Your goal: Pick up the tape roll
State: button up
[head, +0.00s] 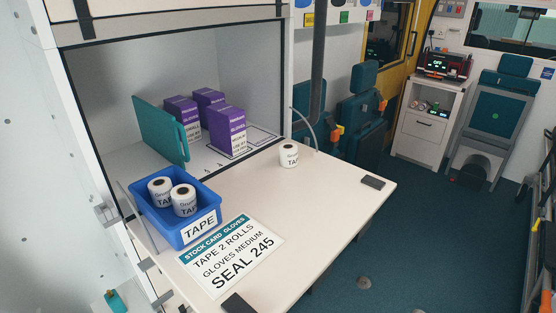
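A white tape roll (288,155) with a dark label stands upright on the cream worktop (320,190), near its back edge and right of the middle. Two more tape rolls, a left one (160,190) and a right one (184,200), stand in a blue bin (168,232) marked TAPE at the left of the worktop. My gripper is not in the head view.
Purple glove boxes (228,132) and a teal panel (160,130) stand in the open cabinet behind the worktop. A stock card (230,256) lies at the front left. Dark pads sit at the worktop's right corner (373,182) and front edge (237,303). Blue floor (430,240) is open at right.

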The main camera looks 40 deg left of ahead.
aim_at(287, 152)
jog(key=k, duration=0.4)
jog(key=z, duration=2.05)
jog(key=i, duration=0.1)
jog(key=u, duration=2.75)
jog(key=k, duration=0.4)
jog(key=u, duration=0.4)
jog(key=i, duration=0.5)
jog(key=z, duration=0.25)
jog(key=k, duration=0.1)
jog(key=u, duration=0.35)
